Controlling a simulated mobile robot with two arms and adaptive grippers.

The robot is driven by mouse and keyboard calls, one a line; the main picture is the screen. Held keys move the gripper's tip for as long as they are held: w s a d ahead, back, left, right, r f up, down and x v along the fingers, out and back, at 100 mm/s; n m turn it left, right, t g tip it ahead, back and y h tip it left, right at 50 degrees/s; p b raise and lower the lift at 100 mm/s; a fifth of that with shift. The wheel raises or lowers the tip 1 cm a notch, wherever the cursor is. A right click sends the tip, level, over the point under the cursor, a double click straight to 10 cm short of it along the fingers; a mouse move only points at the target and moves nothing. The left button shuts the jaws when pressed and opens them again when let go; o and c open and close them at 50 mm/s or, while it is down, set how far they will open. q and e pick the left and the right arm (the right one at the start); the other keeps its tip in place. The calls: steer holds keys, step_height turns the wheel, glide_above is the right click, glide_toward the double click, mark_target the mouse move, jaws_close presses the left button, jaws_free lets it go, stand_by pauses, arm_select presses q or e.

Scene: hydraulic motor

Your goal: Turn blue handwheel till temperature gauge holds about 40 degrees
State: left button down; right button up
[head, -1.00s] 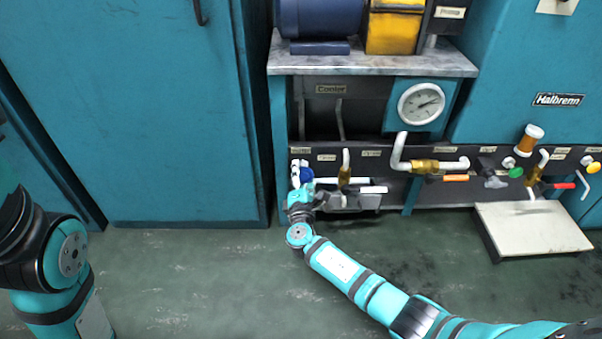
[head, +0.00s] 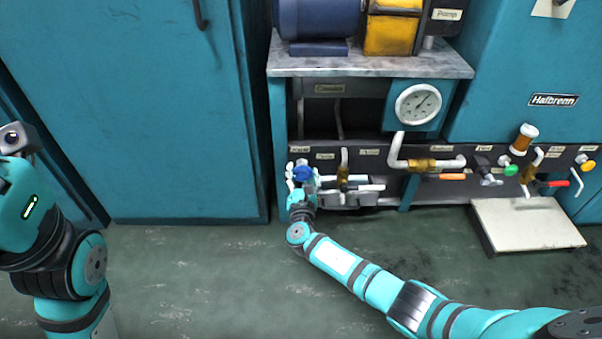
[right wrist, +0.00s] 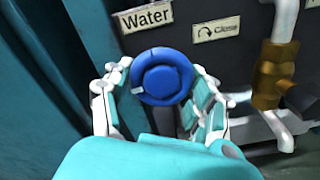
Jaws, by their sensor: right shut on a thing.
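The blue handwheel (head: 302,173) sits low on the left end of the dark panel. In the right wrist view the handwheel (right wrist: 163,76) faces me under a "Water" label, with a small white mark on its left rim. My right gripper (head: 301,182) is shut on it, with white and teal fingers on both sides in the right wrist view (right wrist: 160,88). The temperature gauge (head: 418,104) is a round white dial above and to the right; its needle points to the upper right. Its numbers are too small to read. My left arm is at the left edge, its fingers out of view.
A brass valve and white pipe (head: 343,175) stand close to the right of the handwheel. A "Close" arrow label (right wrist: 216,29) is beside "Water". A pale platform (head: 528,237) is at the right on the floor. A teal cabinet (head: 140,120) is at the left.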

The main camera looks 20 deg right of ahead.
steer(key=shift+s+f, duration=0.1)
stand_by(0.3)
steer(key=o, duration=1.2)
steer(key=v, duration=1.2)
steer(key=shift+a, duration=0.1)
